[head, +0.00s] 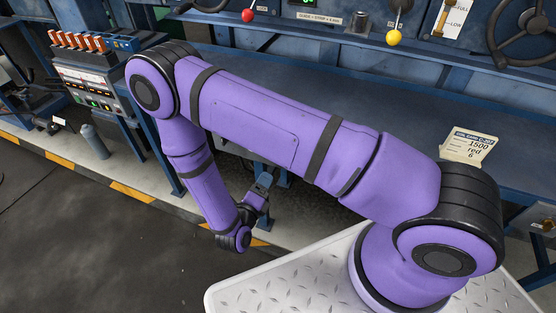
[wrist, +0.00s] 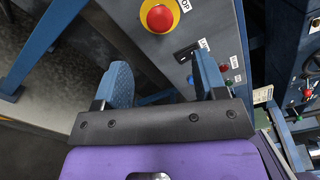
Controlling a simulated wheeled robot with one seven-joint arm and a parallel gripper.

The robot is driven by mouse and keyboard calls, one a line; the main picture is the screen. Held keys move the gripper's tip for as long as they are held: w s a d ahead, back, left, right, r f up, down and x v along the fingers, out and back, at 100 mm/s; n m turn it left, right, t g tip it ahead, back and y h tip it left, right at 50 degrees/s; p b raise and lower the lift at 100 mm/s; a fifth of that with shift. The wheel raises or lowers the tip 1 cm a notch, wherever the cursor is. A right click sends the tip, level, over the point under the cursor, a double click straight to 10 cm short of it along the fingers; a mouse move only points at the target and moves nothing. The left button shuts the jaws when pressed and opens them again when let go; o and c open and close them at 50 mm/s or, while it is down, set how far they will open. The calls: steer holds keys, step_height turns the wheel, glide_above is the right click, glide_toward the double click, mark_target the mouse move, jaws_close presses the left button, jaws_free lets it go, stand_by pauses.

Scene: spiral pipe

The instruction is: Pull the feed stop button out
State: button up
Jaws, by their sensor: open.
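A red mushroom button (wrist: 159,18) on a yellow ring sits on a grey control panel (wrist: 140,45), near the top of the wrist view. A white label beside it is partly cut off and ends in "OP". My gripper (wrist: 162,65) is open, with its two blue fingers apart and nothing between them. The button lies beyond the fingertips, not touched. In the head view my gripper (head: 264,182) is low behind my purple arm, and its fingers are hard to make out. The red button is not visible in the head view.
Beside the button, the panel carries a black switch (wrist: 185,52), a small red button (wrist: 223,68) and a green one. A blue bench (head: 270,90) runs behind my arm. A card (head: 468,147) stands at right. The dark floor (head: 110,240) at left is clear.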

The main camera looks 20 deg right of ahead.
steer(key=x, duration=1)
steer(key=shift+w+d, duration=0.2)
steer(key=shift+d, duration=0.1)
steer(key=shift+f, duration=0.1)
jaws_close()
steer(key=shift+s+a, duration=0.3)
jaws_free()
steer(key=shift+a, duration=0.1)
steer(key=v, duration=1)
steer(key=shift+s+a, duration=0.2)
steer(key=shift+s, duration=0.05)
